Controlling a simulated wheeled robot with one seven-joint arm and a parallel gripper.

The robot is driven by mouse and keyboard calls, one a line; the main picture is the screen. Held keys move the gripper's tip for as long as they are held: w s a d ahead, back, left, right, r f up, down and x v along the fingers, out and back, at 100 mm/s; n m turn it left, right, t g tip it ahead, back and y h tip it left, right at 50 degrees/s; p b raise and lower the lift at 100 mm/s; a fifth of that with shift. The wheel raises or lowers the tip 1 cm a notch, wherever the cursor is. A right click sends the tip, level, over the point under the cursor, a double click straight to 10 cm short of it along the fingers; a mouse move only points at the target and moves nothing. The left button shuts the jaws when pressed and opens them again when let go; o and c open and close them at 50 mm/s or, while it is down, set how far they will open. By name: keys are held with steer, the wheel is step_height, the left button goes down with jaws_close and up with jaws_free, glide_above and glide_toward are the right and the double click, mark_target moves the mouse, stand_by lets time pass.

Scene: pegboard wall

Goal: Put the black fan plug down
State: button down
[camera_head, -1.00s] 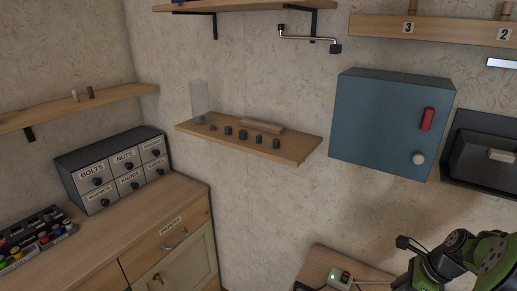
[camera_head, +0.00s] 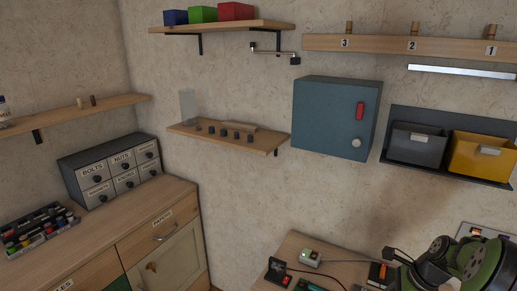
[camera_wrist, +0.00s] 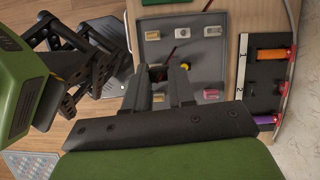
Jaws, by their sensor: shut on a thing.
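My gripper (camera_wrist: 158,80) shows in the wrist view with its two dark fingers close together. It is shut on a small black piece between the fingertips, which I take to be the black fan plug (camera_wrist: 157,73). The fingers hide most of it, and its prongs cannot be made out. Below the fingertips is a grey tray (camera_wrist: 207,54) with several small coloured parts. I cannot tell whether the plug touches anything. In the head view my gripper (camera_head: 390,254) is small and dark, low at the right, over the wooden workbench; the plug cannot be made out there.
A pale box with a green light (camera_head: 311,257) and a black device with a red button (camera_head: 285,279) stand on the workbench, with a black cable near them. In the wrist view a numbered black strip (camera_wrist: 262,75) lies right of the tray. Grey and yellow bins (camera_head: 481,154) hang above.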

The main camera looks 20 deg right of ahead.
steer(key=w+a+f+n+g, duration=0.1)
steer(key=w+a+n, duration=0.3)
steer(key=w+a+f+n+g, duration=0.2)
steer(key=w+a+n, duration=0.2)
steer(key=a+n, duration=0.1)
steer(key=w+a+f+n+g+p, duration=0.1)
steer(key=w+a+n+g, duration=0.1)
steer(key=w+a+n, duration=0.2)
steer(key=shift+w+a+f+n+y, duration=0.3)
steer(key=shift+w+a+n, duration=0.1)
steer(key=shift+a+n, duration=0.1)
steer(key=a+n, duration=0.1)
steer(key=a, duration=0.1)
steer(key=w+a+f+n+g, duration=0.1)
steer(key=a+n, duration=0.1)
steer(key=w+a+n+h, duration=0.1)
steer(key=a+n, duration=0.1)
steer(key=shift+w+a+f+g, duration=0.25)
steer(key=shift+g, duration=0.15)
steer(key=w+a+f+n+h, duration=0.1)
steer(key=a+n+h, duration=0.2)
steer(key=a+n, duration=0.4)
steer(key=a, duration=0.2)
steer(key=shift+w+a+f+n+g+p, duration=0.25)
steer(key=shift+a+f+n+g+p, duration=0.05)
steer(key=shift+a+g+p, duration=0.1)
